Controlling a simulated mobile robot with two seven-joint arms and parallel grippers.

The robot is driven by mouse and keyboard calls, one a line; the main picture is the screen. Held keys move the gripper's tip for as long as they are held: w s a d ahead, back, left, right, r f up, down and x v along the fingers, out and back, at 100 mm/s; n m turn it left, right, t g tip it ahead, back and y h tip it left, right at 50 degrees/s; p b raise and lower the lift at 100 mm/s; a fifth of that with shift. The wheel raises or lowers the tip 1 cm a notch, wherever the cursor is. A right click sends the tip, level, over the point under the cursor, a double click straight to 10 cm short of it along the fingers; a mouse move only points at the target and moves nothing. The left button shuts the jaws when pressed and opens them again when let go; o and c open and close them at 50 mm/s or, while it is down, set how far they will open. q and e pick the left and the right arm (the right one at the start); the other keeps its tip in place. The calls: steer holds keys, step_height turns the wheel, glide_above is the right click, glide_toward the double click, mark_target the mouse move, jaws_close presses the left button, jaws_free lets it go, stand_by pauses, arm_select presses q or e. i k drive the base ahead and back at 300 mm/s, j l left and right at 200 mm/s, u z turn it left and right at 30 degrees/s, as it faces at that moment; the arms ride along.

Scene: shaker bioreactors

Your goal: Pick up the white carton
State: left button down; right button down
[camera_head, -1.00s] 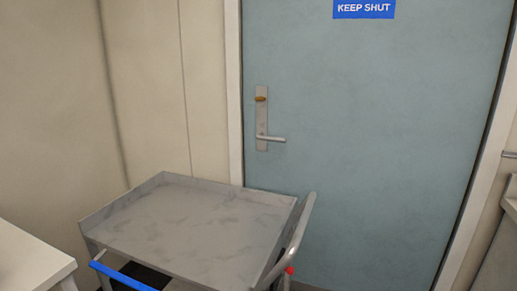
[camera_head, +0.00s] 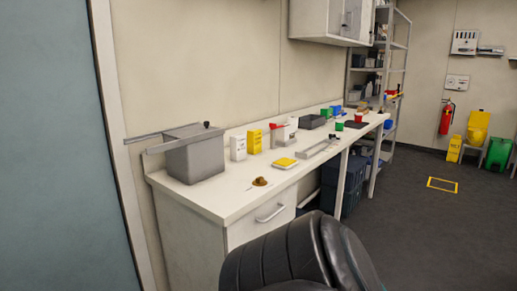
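A white carton (camera_head: 238,148) with small dark print stands upright on the white counter (camera_head: 222,207) along the wall. It is just right of a grey bin and left of a yellow carton (camera_head: 254,141). Another pale box-like thing (camera_head: 283,135) stands farther right, partly behind a red item. Neither of my grippers is in view.
A grey bin (camera_head: 193,158) sits at the counter's near end. A black padded chair (camera_head: 285,258) stands close in front of the counter. Shelves (camera_head: 398,60) and a fire extinguisher (camera_head: 446,119) are at the back.

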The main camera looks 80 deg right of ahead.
mark_target(237, 141)
steer(key=z, duration=2.45)
steer(key=u, duration=0.45)
steer(key=l+u, duration=0.15)
steer(key=u, duration=0.25)
steer(key=l+u, duration=0.1)
steer(key=u, duration=0.35)
steer(key=i+l+u, duration=0.1)
steer(key=u, duration=0.35)
steer(key=l+u, duration=0.4)
steer(key=k+l+u, duration=0.2)
steer(key=l+u, duration=0.2)
steer(key=k+l+u, duration=0.4)
steer(key=l+u, duration=0.15)
steer(key=l, duration=0.15)
steer(key=k+l+u, duration=0.35)
steer(key=k+l, duration=0.3)
steer(key=k+l+u, duration=0.1)
steer(key=k+l, duration=0.5)
steer(key=k, duration=0.1)
